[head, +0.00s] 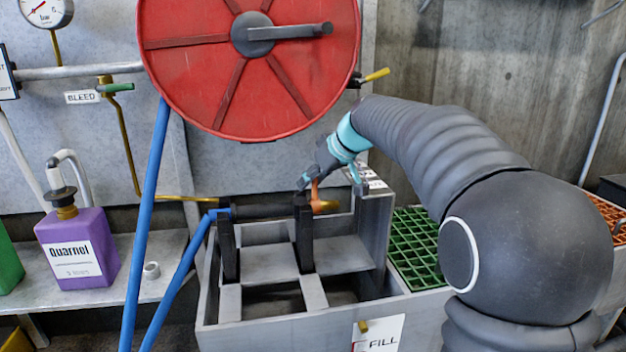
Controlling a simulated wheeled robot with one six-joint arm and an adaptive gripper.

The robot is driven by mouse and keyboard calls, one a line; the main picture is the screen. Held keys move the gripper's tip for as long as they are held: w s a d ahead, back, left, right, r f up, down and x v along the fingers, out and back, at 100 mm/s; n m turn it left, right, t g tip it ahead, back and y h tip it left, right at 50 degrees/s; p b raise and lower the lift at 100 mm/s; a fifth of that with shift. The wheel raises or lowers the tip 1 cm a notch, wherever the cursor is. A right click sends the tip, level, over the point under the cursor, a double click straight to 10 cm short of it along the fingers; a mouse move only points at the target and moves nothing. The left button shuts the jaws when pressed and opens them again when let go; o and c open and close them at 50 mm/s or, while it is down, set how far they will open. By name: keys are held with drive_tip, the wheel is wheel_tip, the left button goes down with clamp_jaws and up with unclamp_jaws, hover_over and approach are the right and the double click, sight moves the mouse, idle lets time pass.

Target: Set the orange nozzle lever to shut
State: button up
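The orange nozzle lever (315,191) stands up from a dark nozzle (268,211) with a brass tip (325,206). The nozzle lies across two black uprights over a grey metal trough. My gripper (331,185) reaches down from the upper right, over the lever. Its fingers look spread, one near the lever's left side and one further right by a label. The lever shows between them, close to the left finger. I cannot tell whether they touch. The lever's upper end is partly hidden by my gripper.
A red hose reel (200,60) hangs just above. A blue hose (185,280) runs to the nozzle's left end. The trough (375,225) has walls around the nozzle. A purple jug (78,248) stands on the left shelf. A green grate (415,240) lies right.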

drive_tip(key=shift+d, duration=0.2)
drive_tip(key=shift+r, duration=0.1)
drive_tip(key=shift+d+r, duration=0.2)
drive_tip(key=v, duration=1.1)
drive_tip(key=shift+s, duration=0.2)
drive_tip(key=shift+r, duration=0.15)
drive_tip(key=w+a+r+g+h+p, duration=0.25)
drive_tip(key=r+p, duration=0.25)
drive_tip(key=p, duration=0.9)
drive_tip(key=x, duration=0.5)
drive_tip(key=d+b+x, duration=0.1)
drive_tip(key=x, duration=0.4)
drive_tip(key=s+f+x, duration=0.1)
drive_tip(key=x, duration=0.4)
drive_tip(key=shift+s+d, duration=0.1)
drive_tip(key=shift+d, duration=0.1)
